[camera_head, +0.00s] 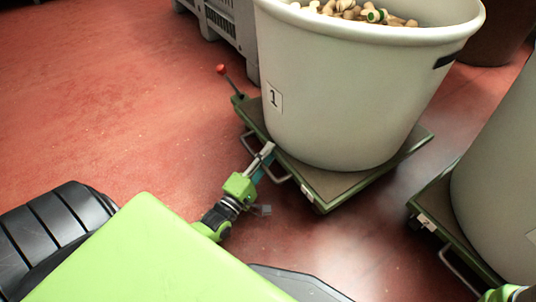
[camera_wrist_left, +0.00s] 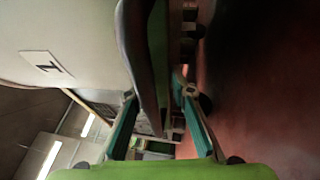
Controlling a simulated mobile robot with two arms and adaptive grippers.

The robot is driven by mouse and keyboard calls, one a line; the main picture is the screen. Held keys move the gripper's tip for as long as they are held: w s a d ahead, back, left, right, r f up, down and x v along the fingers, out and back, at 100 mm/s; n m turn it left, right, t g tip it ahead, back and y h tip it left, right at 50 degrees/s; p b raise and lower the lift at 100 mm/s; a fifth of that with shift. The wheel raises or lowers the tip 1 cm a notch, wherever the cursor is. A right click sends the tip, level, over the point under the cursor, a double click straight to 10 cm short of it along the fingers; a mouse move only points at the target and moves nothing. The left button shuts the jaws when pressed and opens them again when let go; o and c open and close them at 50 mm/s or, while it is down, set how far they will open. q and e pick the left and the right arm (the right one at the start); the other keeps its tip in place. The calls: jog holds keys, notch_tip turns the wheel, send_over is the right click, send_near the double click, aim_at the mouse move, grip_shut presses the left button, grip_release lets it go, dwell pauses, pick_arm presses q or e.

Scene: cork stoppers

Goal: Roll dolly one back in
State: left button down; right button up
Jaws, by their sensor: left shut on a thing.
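Dolly one (camera_head: 322,196) is a low green-edged platform on the red floor. It carries a large pale tub (camera_head: 330,95) marked with a 1 and filled with cork stoppers (camera_head: 350,11). My left gripper (camera_head: 264,158) is at the dolly's near left side, shut on its metal handle (camera_head: 277,174). In the left wrist view, the handle (camera_wrist_left: 143,70) runs between my teal fingers (camera_wrist_left: 158,115), and the tub's label (camera_wrist_left: 47,65) shows at left. At the bottom right corner of the head view, a small part of my right arm shows; its jaws cannot be made out.
A second dolly (camera_head: 428,216) with another pale tub (camera_head: 500,180) stands close at right, with a narrow floor gap between. A red-knobbed lever (camera_head: 222,70) stands at dolly one's far left corner. Grey crates (camera_head: 225,25) stand behind. Open red floor (camera_head: 110,100) lies left.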

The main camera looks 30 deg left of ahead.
pick_arm(q)
jog(key=shift+r, duration=0.35)
jog(key=c, duration=2.1)
grip_release()
jog(key=shift+s+f+p, duration=0.4)
jog(key=shift+s+f, duration=0.1)
jog(key=shift+s, duration=2.1)
jog(key=shift+s+f+p, duration=0.4)
jog(key=shift+s+f, duration=0.15)
jog(key=shift+s, duration=2.05)
jog(key=shift+s+f+p, duration=0.4)
jog(key=shift+s+f, duration=0.1)
jog(key=shift+s, duration=2.1)
